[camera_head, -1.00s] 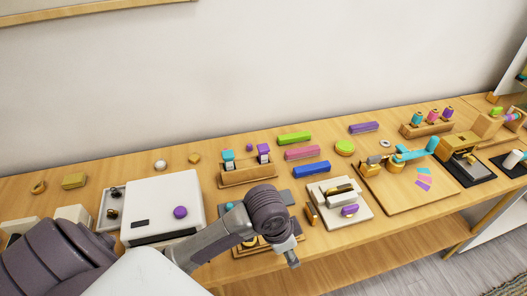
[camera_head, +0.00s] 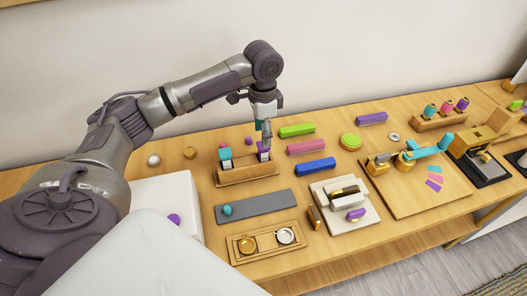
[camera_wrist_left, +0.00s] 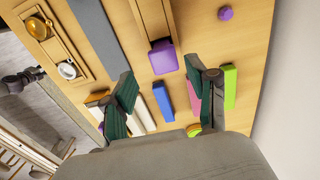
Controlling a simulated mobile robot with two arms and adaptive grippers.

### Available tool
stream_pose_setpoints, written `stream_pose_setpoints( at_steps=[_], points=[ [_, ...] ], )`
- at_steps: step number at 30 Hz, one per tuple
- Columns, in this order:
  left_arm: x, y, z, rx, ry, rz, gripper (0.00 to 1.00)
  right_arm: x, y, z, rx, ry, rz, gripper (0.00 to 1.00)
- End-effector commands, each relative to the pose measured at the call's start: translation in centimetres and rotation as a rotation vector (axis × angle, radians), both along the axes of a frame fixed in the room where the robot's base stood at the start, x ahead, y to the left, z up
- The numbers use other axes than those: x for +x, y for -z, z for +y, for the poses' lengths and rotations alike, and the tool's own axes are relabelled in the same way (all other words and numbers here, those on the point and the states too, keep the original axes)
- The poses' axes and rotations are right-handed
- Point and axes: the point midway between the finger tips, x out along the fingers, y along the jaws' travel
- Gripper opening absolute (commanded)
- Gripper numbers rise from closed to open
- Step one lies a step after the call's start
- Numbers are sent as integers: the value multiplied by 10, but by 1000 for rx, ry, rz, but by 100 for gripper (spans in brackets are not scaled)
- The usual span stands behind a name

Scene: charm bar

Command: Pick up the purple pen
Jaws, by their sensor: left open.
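A purple-topped pen-like piece (camera_head: 264,156) stands in a wooden holder (camera_head: 248,175), right of a teal-topped one (camera_head: 225,158). In the left wrist view its purple top (camera_wrist_left: 163,57) shows at the end of the holder (camera_wrist_left: 153,18). My left gripper (camera_head: 266,141) points down just above this purple top in the head view and partly covers it. In the left wrist view my left gripper (camera_wrist_left: 163,84) is open, its green-padded fingers spread to either side, with the purple top ahead of the gap. My right gripper is not in view.
Green (camera_head: 297,131), pink (camera_head: 306,147) and blue (camera_head: 315,166) bars lie right of the holder, with a purple bar (camera_head: 371,118) farther right. A grey mat (camera_head: 258,207) and a wooden tray (camera_head: 240,257) lie in front. A small purple knob (camera_head: 249,140) lies behind the holder.

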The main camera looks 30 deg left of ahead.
Motion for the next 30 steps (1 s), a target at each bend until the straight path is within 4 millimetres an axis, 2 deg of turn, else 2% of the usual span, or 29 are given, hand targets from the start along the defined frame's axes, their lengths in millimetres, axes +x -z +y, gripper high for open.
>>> stream_pose_setpoints(
  at_steps=[3,11,15,19,28,30],
  points=[
    [0,18,0,0,0,3,58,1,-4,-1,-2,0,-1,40],
    [1,38,0,-1,0,2,58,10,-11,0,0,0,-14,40],
    [4,58,2,0,0,3,58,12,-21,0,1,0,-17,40],
    [4,76,2,0,1,1,58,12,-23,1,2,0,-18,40],
    [4,83,2,1,2,-2,58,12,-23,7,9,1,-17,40],
    [4,83,2,1,2,-2,48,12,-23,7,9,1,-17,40]
  ],
)
